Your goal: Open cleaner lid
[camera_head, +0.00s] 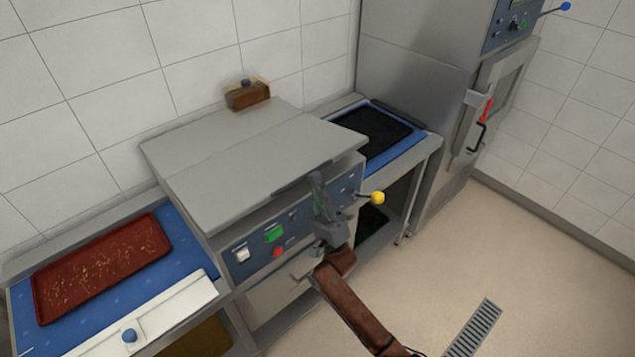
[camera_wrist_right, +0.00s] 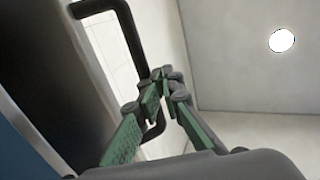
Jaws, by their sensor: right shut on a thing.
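The cleaner is a steel machine with a blue front panel (camera_head: 240,258) and a wide flat grey lid (camera_head: 235,150), which lies down over its top. A dark handle (camera_head: 292,187) runs along the lid's front edge. My right gripper (camera_head: 317,180) reaches up from below in front of the panel, its fingers at this handle. In the right wrist view, the green-padded fingers (camera_wrist_right: 162,84) are shut on the black bar handle (camera_wrist_right: 133,35). The fingers hide part of the bar. My left gripper is not in view.
A red tray (camera_head: 100,262) lies on the blue-topped counter at left. A dark tray (camera_head: 375,135) lies on the counter at right. A yellow-knobbed lever (camera_head: 377,198) sticks out beside my gripper. A brown block (camera_head: 247,94) is behind the lid.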

